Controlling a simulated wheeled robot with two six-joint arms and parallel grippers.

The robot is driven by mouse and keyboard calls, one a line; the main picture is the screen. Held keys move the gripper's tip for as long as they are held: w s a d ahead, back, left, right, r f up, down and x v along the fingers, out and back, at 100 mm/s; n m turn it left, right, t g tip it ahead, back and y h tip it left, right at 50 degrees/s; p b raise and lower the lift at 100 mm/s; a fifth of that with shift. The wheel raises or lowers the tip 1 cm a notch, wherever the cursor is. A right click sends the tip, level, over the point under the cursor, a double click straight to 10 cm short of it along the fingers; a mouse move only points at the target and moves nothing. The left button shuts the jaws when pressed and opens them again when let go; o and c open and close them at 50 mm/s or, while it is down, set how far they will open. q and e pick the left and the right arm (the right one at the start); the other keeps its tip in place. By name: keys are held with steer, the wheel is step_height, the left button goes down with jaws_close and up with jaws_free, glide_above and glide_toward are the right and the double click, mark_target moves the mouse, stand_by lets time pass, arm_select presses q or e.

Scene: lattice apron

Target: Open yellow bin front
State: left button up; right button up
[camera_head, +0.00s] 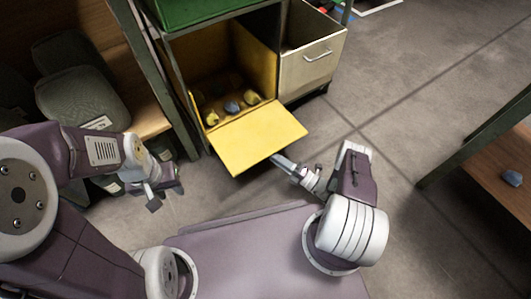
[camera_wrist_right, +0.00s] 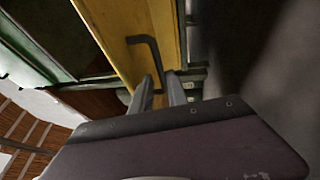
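The yellow bin (camera_head: 255,62) stands low in the shelf in the head view. Its front (camera_head: 258,137) is folded down and outward, so the inside shows, with several small yellow and blue-grey lumps (camera_head: 232,107) in it. My right gripper (camera_head: 279,160) is at the lower outer edge of the front, partly hidden by it. In the right wrist view, a dark bar handle (camera_wrist_right: 148,42) sits on the yellow panel (camera_wrist_right: 120,22). The two fingers (camera_wrist_right: 160,78) are apart, with the handle's end between them; contact is unclear. My left gripper (camera_head: 165,190) is open and empty, left of the bin.
A green bin (camera_head: 195,10) is above. Dark rounded bags (camera_head: 78,98) lie on the left shelf. A wooden shelf with a blue-grey lump (camera_head: 512,177) stands at right. Floor between is clear.

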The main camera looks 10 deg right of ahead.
mark_target(265, 152)
steer(key=b+x, duration=0.1)
steer(key=x, duration=0.4)
steer(key=shift+w+a+b, duration=0.1)
steer(key=shift+w+b, duration=0.05)
steer(key=shift+b, duration=0.2)
jaws_close()
stand_by(1.0)
